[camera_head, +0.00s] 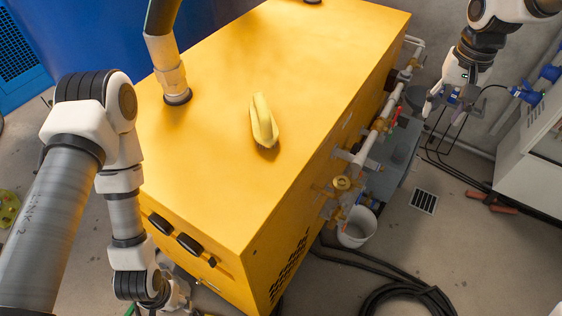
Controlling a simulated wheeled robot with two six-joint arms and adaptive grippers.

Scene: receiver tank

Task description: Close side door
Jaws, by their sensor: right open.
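A large yellow cabinet (300,60) fills the middle of the head view. My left gripper (172,300) is low at the bottom edge, beside this face, mostly hidden and cut off. My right gripper (446,106) is open and empty, right of the cabinet and apart from its pipes.
Pipes and valves (341,184) stick out along the cabinet's right side, above a white bucket (356,228). Black hoses (405,298) lie coiled on the floor. A white cabinet (530,170) is at right.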

